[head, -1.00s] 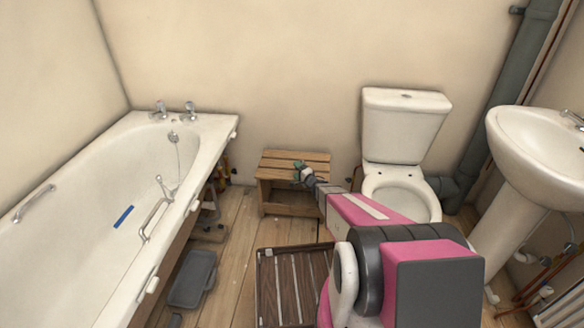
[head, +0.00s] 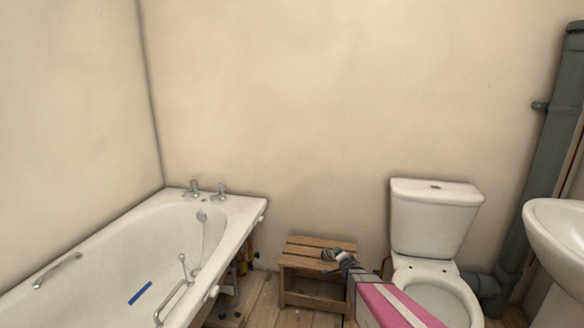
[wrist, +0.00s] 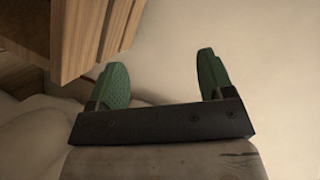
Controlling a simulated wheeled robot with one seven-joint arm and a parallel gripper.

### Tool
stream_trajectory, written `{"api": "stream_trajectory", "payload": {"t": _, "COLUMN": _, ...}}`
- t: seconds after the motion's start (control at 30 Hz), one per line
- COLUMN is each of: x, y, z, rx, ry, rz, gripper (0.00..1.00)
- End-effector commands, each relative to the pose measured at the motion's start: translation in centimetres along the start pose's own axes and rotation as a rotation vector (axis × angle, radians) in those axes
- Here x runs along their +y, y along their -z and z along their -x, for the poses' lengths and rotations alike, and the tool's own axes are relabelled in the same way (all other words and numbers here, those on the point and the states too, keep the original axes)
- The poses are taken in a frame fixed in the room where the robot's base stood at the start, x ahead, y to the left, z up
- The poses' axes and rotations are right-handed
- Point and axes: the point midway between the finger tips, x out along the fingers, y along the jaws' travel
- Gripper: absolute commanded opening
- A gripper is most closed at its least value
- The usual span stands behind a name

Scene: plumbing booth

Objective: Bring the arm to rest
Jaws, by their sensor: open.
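My gripper (head: 330,255) is at the end of my pink and grey arm, in front of the wooden stool (head: 318,244) in the head view. In the wrist view my gripper (wrist: 165,82) shows two green fingertips held wide apart with nothing between them. The slatted wood of the stool (wrist: 85,35) fills the upper left of the wrist view, close to the left finger. I cannot tell whether they touch. Most of my arm lies below the head view's lower edge.
A white bathtub (head: 110,262) with taps and a blue strip (head: 140,293) is at left. A toilet (head: 435,222) stands right of the stool, close to my arm. A basin (head: 560,235) and a grey pipe (head: 548,140) are at far right. Bare floorboards (head: 262,300) show by the stool.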

Motion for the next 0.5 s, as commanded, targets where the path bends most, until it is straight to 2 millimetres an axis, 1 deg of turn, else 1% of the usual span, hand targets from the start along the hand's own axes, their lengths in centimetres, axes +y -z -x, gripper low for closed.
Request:
{"api": "stream_trajectory", "payload": {"t": 0.03, "x": -0.5, "y": 0.5, "z": 1.4, "rx": 0.012, "ry": -0.057, "rz": 0.045, "gripper": 0.74}}
{"api": "stream_trajectory", "payload": {"t": 0.17, "x": -0.7, "y": 1.4, "z": 3.7, "rx": 0.012, "ry": -0.215, "rz": 0.166, "gripper": 0.74}}
{"api": "stream_trajectory", "payload": {"t": 0.23, "x": -0.8, "y": 1.7, "z": 5.2, "rx": -0.006, "ry": -0.3, "rz": 0.227, "gripper": 0.74}}
{"api": "stream_trajectory", "payload": {"t": 0.37, "x": -1.0, "y": 1.8, "z": 8.3, "rx": -0.077, "ry": -0.447, "rz": 0.337, "gripper": 0.74}}
{"api": "stream_trajectory", "payload": {"t": 0.5, "x": -1.4, "y": 1.2, "z": 12.1, "rx": -0.203, "ry": -0.584, "rz": 0.447, "gripper": 0.74}}
